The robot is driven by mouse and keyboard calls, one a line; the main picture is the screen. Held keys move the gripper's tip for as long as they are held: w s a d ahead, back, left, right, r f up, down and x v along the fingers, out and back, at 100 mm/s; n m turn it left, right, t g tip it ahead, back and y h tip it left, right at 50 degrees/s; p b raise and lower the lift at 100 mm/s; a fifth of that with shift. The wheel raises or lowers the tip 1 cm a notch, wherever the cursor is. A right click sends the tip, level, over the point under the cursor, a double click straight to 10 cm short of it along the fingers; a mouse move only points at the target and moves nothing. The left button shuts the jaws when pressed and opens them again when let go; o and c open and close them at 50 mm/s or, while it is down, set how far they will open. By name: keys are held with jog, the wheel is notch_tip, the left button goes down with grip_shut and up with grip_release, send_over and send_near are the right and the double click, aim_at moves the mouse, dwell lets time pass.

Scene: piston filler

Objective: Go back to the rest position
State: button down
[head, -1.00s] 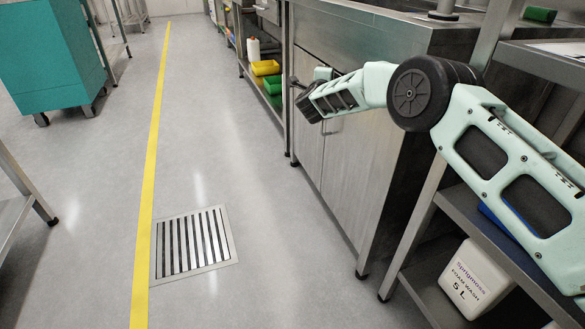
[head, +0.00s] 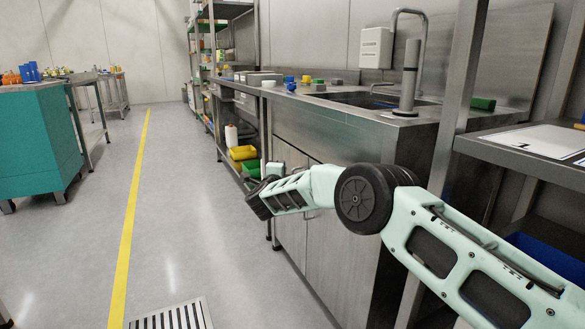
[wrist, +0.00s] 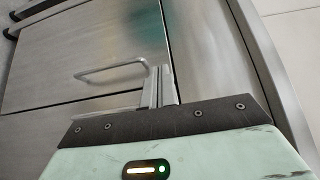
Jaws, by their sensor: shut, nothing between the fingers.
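My gripper (wrist: 160,88) shows in the wrist view with its two fingers together and nothing between them. Behind it is a steel cabinet front with a bar handle (wrist: 110,70); I cannot tell how far the fingers are from it. In the head view my pale green arm reaches in from the lower right, bent at a black joint. Its far end points left, in front of the steel sink cabinet (head: 345,245). The fingers themselves are hidden in the head view.
A steel shelf unit (head: 500,143) stands close on the right. Yellow (head: 242,153) and green (head: 250,168) bins sit low beyond the sink cabinet. A teal cart (head: 35,140) stands at the left. The floor along the yellow line (head: 130,215) is clear, with a drain grate (head: 170,317) in front.

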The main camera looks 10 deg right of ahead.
jog(key=s+a+r+n+g+y, duration=0.1)
jog(key=s+a+r+n+y, duration=0.35)
jog(key=a, duration=0.35)
jog(key=s+a+r+n+g+y, duration=0.1)
jog(key=s+a+r+n+y, duration=0.3)
jog(key=a, duration=0.3)
jog(key=s+a+r+n+g+y, duration=0.1)
jog(key=s+a+n+g+y, duration=0.15)
jog(key=s+n, duration=0.35)
jog(key=s+a+n+g+y, duration=0.1)
jog(key=s+n+g+y, duration=0.15)
jog(key=s, duration=0.65)
jog(key=s+d+f+n+g+h, duration=0.1)
jog(key=s+d+f+n+g, duration=0.2)
jog(key=s, duration=0.8)
jog(key=s+d+n+g+h, duration=0.2)
jog(key=s+d+n+g, duration=0.3)
jog(key=s, duration=0.6)
jog(key=s+d+f+n+g+h, duration=0.1)
jog(key=s+d+f+n+h, duration=0.1)
jog(key=s+d, duration=0.7)
jog(key=s+d+f+n+g+h, duration=0.1)
jog(key=s+d+f+n+h, duration=0.15)
jog(key=s+d, duration=0.65)
notch_tip(320, 180, up, 36)
jog(key=p, duration=3.7)
jog(key=shift+w+r+m, duration=0.1)
jog(key=shift+m, duration=0.15)
